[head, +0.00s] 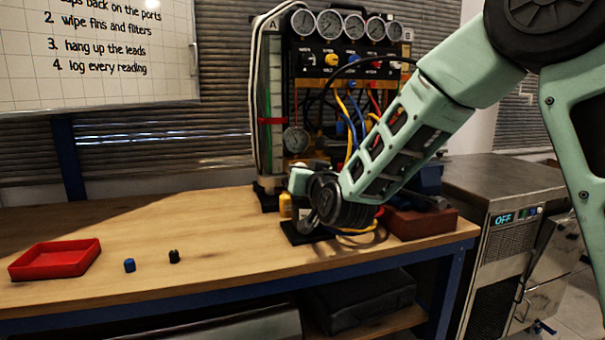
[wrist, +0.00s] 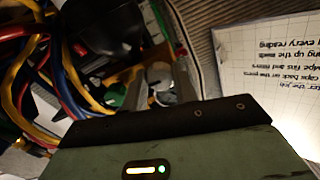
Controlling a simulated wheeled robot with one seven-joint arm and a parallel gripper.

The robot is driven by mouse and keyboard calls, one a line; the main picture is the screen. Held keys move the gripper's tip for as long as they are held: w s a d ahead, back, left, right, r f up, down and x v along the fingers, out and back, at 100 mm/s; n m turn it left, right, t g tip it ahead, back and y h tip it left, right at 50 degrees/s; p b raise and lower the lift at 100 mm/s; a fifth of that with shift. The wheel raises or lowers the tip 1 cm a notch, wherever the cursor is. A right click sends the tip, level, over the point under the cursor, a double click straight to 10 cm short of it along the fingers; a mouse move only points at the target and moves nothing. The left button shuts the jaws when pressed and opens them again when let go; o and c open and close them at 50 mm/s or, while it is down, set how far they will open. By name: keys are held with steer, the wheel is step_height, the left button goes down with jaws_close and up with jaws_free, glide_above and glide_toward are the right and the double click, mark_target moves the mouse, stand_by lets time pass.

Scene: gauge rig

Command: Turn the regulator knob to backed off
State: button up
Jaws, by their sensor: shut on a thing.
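My gripper (head: 298,182) is low in front of the gauge rig (head: 345,70), mostly hidden behind my own wrist in the head view. In the wrist view my gripper (wrist: 160,88) has its two fingers shut around a small pale grey round part (wrist: 160,72), which looks like the regulator knob. The knob's markings and setting cannot be read. In the head view the knob is hidden by my gripper. A round gauge (head: 295,140) sits just above my gripper on the rig.
Blue, yellow and red hoses (wrist: 60,75) hang close beside my gripper. A red tray (head: 55,260), a blue cap (head: 129,265) and a black cap (head: 174,256) lie on the bench (head: 220,245).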

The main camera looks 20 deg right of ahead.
steer(key=shift+f, duration=0.15)
steer(key=o, duration=1)
steer(key=shift+c, duration=0.2)
steer(key=shift+s, duration=0.15)
steer(key=s+b, duration=0.8)
steer(key=s, duration=0.9)
steer(key=shift+d, duration=0.45)
steer(key=shift+s, duration=0.1)
